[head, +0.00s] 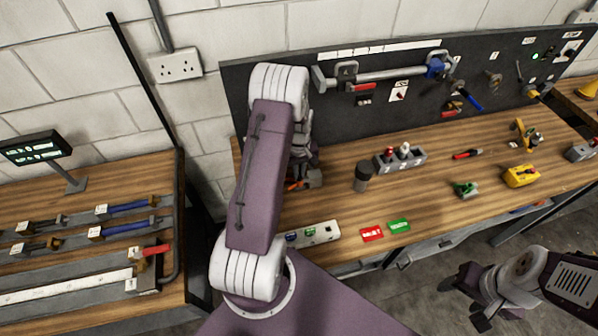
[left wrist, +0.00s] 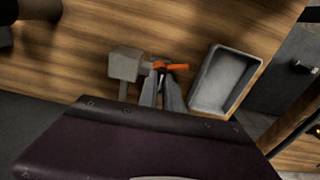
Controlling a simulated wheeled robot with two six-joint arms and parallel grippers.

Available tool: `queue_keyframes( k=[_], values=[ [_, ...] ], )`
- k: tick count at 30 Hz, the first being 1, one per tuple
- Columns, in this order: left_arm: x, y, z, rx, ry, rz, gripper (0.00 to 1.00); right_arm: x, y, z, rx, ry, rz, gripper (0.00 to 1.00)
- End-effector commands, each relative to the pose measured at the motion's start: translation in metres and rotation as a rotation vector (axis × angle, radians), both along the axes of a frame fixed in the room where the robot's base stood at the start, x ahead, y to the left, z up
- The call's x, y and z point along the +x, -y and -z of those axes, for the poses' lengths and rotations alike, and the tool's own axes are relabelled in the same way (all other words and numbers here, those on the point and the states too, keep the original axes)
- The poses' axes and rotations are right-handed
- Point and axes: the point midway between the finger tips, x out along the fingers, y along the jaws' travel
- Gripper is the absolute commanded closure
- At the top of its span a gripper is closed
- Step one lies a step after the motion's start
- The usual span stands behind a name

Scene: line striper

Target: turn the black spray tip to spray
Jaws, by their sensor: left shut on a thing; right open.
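My left gripper (left wrist: 161,84) is low over the bench in the left wrist view, its fingers closed at a small orange lever (left wrist: 172,66) beside a grey block (left wrist: 125,64). The orange lever also shows in the head view (head: 294,186), and the block (head: 315,179) is next to it. My left arm hides most of the gripper in the head view. I cannot make out a separate black spray tip; the fingers cover the gripped spot. My right gripper (head: 463,299) is open and empty, off the bench's front edge at the lower right.
A grey tray (left wrist: 197,103) lies just right of my left gripper in the left wrist view.

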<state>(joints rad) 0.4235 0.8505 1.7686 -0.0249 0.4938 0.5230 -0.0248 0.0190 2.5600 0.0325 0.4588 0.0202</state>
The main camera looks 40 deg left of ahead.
Motion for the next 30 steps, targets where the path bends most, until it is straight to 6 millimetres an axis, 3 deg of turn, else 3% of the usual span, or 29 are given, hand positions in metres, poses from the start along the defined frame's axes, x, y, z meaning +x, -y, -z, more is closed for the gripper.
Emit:
queue_keyframes(
  k=[8, 15, 19, 28, 30],
  values=[
    [0.0000, -0.0007, 0.0008, 0.001, 0.000, -0.051, 1.00, 0.0000, 0.0000, 0.0004, 0.000, 0.000, 0.000, 0.40],
    [-0.0004, -0.0005, 0.0023, 0.000, 0.001, -0.565, 1.00, 0.0000, 0.0000, 0.0037, 0.000, 0.000, 0.000, 0.40],
    [-0.0005, -0.0006, 0.0022, 0.001, 0.001, -0.761, 1.00, 0.0000, 0.0000, 0.0051, 0.000, 0.000, 0.000, 0.40],
    [-0.0013, -0.0003, 0.0021, 0.000, -0.001, -0.816, 1.00, 0.0000, 0.0000, 0.0051, 0.000, 0.000, 0.000, 0.40],
    [-0.0012, -0.0003, 0.0028, 0.000, -0.001, -0.902, 1.00, 0.0000, 0.0000, 0.0067, 0.000, 0.000, 0.000, 0.40]
  ],
)
